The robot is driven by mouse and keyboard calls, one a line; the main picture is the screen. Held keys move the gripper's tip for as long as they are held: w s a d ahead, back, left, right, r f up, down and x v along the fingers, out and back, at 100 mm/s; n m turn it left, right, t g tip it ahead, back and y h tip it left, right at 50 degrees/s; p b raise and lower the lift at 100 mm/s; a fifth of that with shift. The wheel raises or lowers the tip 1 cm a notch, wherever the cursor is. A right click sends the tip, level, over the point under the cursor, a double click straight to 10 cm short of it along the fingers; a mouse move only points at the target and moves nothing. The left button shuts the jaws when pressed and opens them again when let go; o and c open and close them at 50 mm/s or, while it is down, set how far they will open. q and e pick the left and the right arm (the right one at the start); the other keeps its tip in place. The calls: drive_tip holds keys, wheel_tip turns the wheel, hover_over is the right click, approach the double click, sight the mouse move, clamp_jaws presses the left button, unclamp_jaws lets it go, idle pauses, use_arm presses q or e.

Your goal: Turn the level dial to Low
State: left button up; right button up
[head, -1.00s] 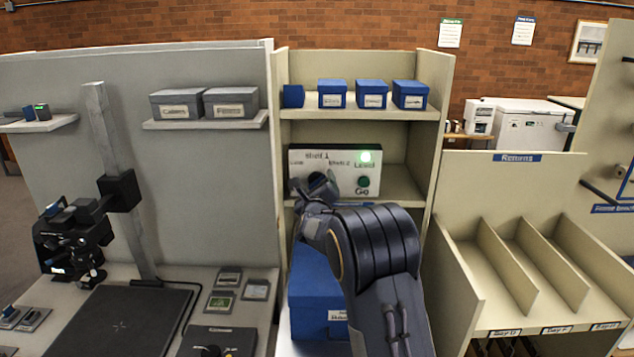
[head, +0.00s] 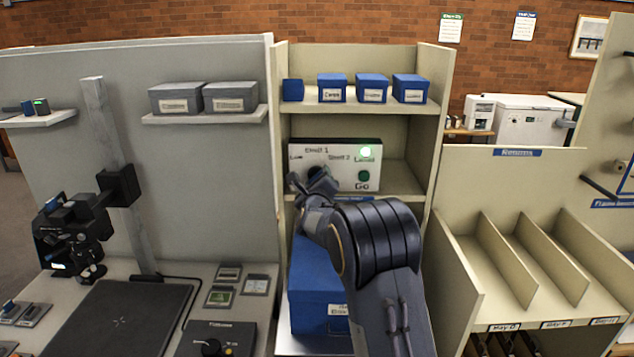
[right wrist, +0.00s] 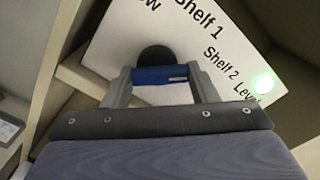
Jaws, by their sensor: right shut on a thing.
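The level dial is a dark round knob (right wrist: 155,56) on a white control panel (head: 345,181), with a blue bar (right wrist: 160,75) across its front. The panel carries the labels Low at left, Shelf 1 above, Shelf 2 to the right, and Level. My right gripper (head: 310,184) is at the dial and hides most of it in the head view. In the right wrist view my right gripper (right wrist: 160,78) has one finger at each end of the blue bar, shut on it. The panel looks tilted there, so my wrist is rolled. Which label the dial points to is unclear. My left gripper is not in view.
A lit green lamp (head: 365,152) and a green Go button (head: 364,176) are on the panel's right side. A blue box (head: 317,285) stands below, beside my right arm. Shelf walls flank the panel. Small blue boxes (head: 373,88) sit on the shelf above.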

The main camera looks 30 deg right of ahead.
drive_tip(key=n, duration=0.9)
drive_tip(key=n+b, duration=0.1)
drive_tip(key=n, duration=0.9)
drive_tip(key=shift+w+a, duration=0.15)
drive_tip(key=shift+a, duration=0.05)
drive_tip(key=shift+f+n, duration=0.1)
drive_tip(key=shift+n, duration=0.2)
drive_tip(key=o, duration=1)
